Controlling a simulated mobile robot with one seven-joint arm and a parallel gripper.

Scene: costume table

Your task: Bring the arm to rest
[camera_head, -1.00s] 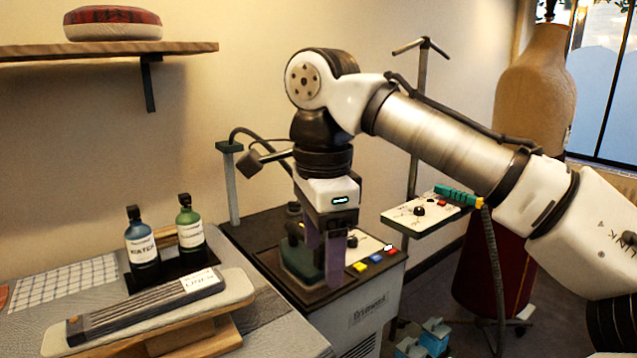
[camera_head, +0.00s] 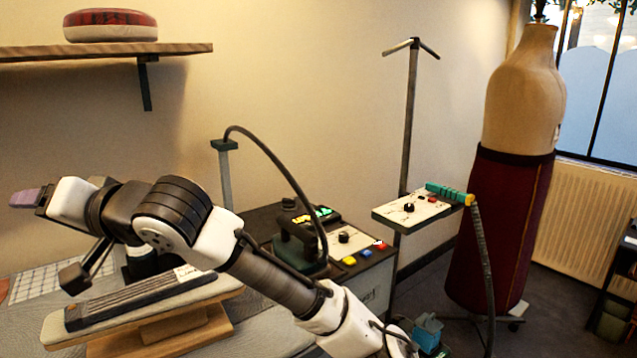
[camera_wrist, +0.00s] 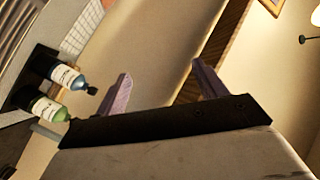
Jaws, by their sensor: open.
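My gripper (camera_head: 27,197) is at the far left of the head view, pointing left, above the table and the small ironing board. In the wrist view its two purple fingers (camera_wrist: 160,92) stand well apart with nothing between them. The dark iron (camera_head: 298,240) stands on the machine (camera_head: 375,285), apart from my gripper. No object is held.
The ironing board (camera_head: 190,303) lies under my arm. The blue bottle (camera_wrist: 68,75) and green bottle (camera_wrist: 45,107) show in the wrist view. A wall shelf (camera_head: 100,50) hangs above. A control panel on a stand (camera_head: 425,207) and a dress form (camera_head: 520,110) stand to the right.

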